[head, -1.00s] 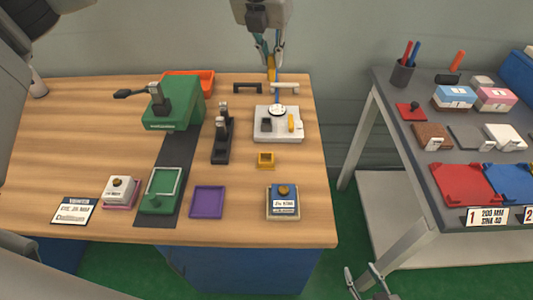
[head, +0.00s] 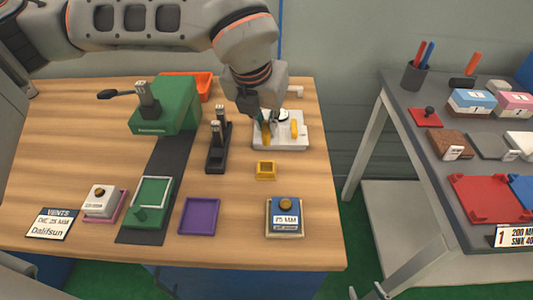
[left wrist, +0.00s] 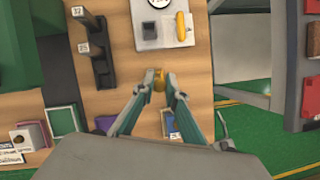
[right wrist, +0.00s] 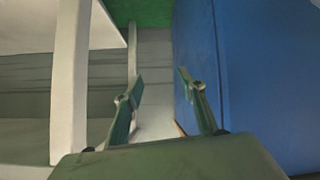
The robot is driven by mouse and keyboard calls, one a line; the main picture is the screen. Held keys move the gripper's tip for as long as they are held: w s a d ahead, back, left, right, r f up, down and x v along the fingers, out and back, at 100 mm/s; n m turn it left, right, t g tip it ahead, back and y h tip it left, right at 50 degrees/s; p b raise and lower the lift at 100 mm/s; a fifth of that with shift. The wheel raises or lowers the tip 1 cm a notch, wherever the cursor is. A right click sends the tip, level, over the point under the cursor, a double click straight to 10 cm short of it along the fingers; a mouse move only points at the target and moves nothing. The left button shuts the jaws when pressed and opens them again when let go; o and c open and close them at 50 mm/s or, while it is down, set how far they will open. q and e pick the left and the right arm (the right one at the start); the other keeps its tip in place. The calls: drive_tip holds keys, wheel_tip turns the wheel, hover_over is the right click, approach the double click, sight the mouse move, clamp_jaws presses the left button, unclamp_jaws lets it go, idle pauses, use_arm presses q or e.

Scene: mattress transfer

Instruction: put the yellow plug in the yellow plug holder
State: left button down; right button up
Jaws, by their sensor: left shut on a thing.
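My left gripper (head: 264,126) is shut on the yellow plug (head: 266,138), over the left part of the white scale-like device in the head view. The plug also shows between the fingertips in the left wrist view (left wrist: 158,78). The yellow plug holder (head: 265,170) is a small square block on the wooden table, in front of the plug and apart from it in the head view. In the left wrist view I cannot make the holder out separately from the plug. My right gripper (right wrist: 160,88) is open and empty, low beside a blue panel.
The white device (head: 290,142) carries a yellow piece (head: 294,129). A black stand (head: 217,155) is left of the holder, a purple tray (head: 199,216) front left, a labelled block (head: 285,218) in front. The table around the holder is clear.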

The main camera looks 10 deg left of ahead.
use_arm(q)
wheel_tip(320, 180, down, 10)
drive_tip(key=shift+r+b, duration=0.1)
drive_tip(key=shift+b, duration=0.3)
drive_tip(key=c, duration=2)
unclamp_jaws()
drive_tip(key=shift+f, duration=0.25)
drive_tip(key=shift+c, duration=0.2)
drive_tip(key=shift+r, duration=0.1)
drive_tip(key=shift+r, duration=0.3)
drive_tip(key=p+v, duration=0.1)
drive_tip(key=v, duration=1)
drive_tip(key=shift+s+r, duration=0.25)
